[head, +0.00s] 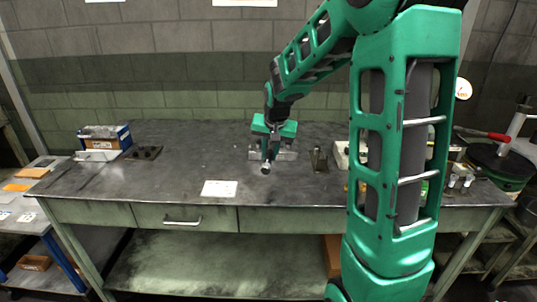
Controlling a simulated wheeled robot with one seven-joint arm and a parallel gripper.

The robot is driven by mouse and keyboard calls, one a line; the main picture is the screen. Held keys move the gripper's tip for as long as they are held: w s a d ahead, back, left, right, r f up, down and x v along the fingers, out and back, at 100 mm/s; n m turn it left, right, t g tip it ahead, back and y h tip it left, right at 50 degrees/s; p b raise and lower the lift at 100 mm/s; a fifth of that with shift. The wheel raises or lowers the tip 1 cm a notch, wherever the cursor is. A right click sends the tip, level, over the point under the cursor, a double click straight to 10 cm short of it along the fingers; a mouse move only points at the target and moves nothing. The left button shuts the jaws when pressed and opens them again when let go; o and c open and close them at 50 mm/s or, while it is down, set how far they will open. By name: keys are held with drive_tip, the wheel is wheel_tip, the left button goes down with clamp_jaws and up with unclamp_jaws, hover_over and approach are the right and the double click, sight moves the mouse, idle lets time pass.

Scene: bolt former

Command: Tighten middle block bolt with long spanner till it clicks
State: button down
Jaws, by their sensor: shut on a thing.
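My gripper (268,149) points down over the middle of the workbench, with its green body above the fingers. It is shut on a grey metal tool, seemingly the long spanner (265,168), whose rounded end shows below and in front of the fingers. A low grey metal block (287,155) sits just behind the gripper and is partly covered by it. The middle bolt cannot be made out; the gripper hides that part of the block. I cannot tell whether the spanner touches a bolt.
A white paper (220,188) lies on the bench (140,185) in front. A blue and white box (105,138) and a dark holed plate (144,153) stand at left. A small upright bracket (319,159) is right of the block. My arm hides much of the right side.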

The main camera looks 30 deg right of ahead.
drive_tip(key=shift+w+r, duration=0.1)
drive_tip(key=shift+s+d+n, duration=0.25)
drive_tip(key=shift+d+n, duration=0.1)
drive_tip(key=shift+n, duration=0.05)
drive_tip(key=shift+s+d+y, duration=0.2)
drive_tip(key=shift+d+y, duration=0.1)
drive_tip(key=shift+r, duration=0.1)
idle(0.4)
